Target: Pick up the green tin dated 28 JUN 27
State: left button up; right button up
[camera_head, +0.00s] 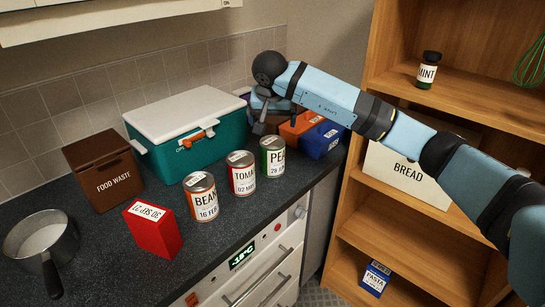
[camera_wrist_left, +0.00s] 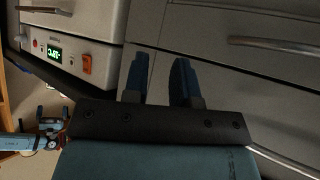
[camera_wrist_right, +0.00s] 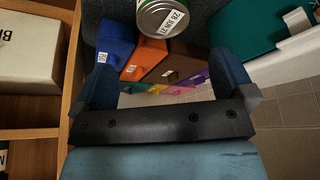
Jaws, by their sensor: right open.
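The green tin (camera_head: 272,160), labelled PEAS, stands upright on the dark counter at the right end of a row of tins. In the right wrist view the tin (camera_wrist_right: 165,18) is at the top edge, partly cut off, with "28 JUN 27" on its lid label. My right gripper (camera_head: 266,122) is above and behind the tin in the head view, open and empty, apart from it. The right wrist view shows its spread fingers (camera_wrist_right: 166,78). My left gripper (camera_wrist_left: 160,68) is open and empty, in front of drawer fronts; it is not in the head view.
A tomato tin (camera_head: 241,173) stands close left of the green tin, then a bean tin (camera_head: 202,197) and a red box (camera_head: 153,230). A teal cooler (camera_head: 185,140) is behind. Orange (camera_head: 300,125) and blue (camera_head: 322,140) boxes are at the back right. A wooden shelf (camera_head: 400,215) stands right.

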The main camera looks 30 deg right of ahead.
aim_at(272, 142)
jog(key=x, duration=1.3)
jog(key=shift+a+f, duration=0.25)
jog(key=shift+a, duration=0.1)
jog(key=c, duration=1)
jog(key=shift+r, duration=0.1)
jog(key=shift+c, duration=0.5)
jog(key=shift+r, duration=0.1)
